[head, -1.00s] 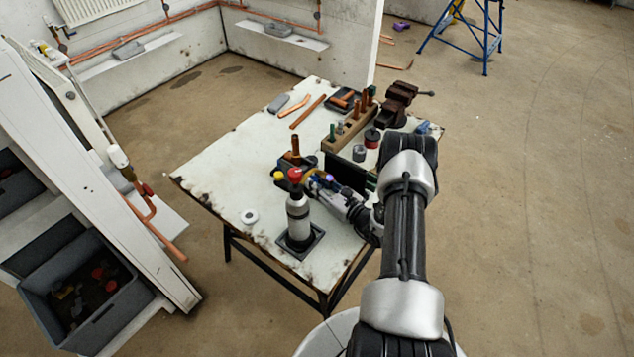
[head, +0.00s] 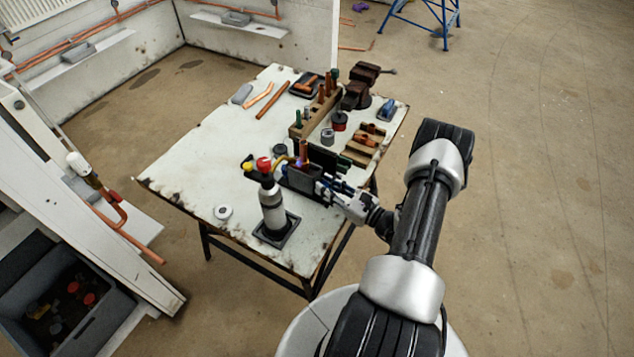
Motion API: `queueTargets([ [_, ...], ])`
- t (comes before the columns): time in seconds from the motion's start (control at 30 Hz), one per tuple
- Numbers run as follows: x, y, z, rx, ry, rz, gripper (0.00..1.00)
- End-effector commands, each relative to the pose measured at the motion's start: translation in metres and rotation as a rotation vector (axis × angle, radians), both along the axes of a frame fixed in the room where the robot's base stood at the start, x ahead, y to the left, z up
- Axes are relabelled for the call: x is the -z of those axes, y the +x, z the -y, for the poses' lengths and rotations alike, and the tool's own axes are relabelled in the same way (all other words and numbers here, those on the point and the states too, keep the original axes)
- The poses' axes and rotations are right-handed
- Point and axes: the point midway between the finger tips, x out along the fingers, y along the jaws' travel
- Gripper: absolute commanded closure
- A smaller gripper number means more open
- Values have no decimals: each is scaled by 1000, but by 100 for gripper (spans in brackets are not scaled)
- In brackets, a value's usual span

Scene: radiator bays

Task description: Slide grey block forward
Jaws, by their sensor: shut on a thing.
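The dark grey block (head: 304,179) stands on the white worktable near its front right edge. An upright copper pipe (head: 304,152) rises from its top or just behind it; I cannot tell which. My gripper (head: 318,187) reaches in from the right, low over the table, shut on the block's near right side. The finger contact is small and partly hidden. A gas torch bottle (head: 272,209) with a red knob stands in front and to the left; its brass tube curves toward the block, with a violet glow at its tip.
The worktable (head: 205,165) is bare at left. A dark upright plate (head: 325,158) stands right behind the block. Beyond are a wooden tool rack (head: 314,116), a vise (head: 355,95) and a wooden tray (head: 362,145). A white ring (head: 223,211) lies left of the torch.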

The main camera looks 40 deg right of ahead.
Motion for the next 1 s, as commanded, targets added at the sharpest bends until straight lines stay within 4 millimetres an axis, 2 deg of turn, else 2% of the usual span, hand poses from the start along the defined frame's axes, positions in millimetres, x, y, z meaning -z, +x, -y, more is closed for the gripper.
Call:
queueTargets([
  [0.37, 2, -5, 1, 2, 4, -5, 100],
  [0.4, 2, -5, 1, 2, 4, -4, 74],
  [0.67, 1, -4, 1, 1, 2, -1, 57],
  [1.0, 0, -6, 2, 1, 1, 0, 57],
])
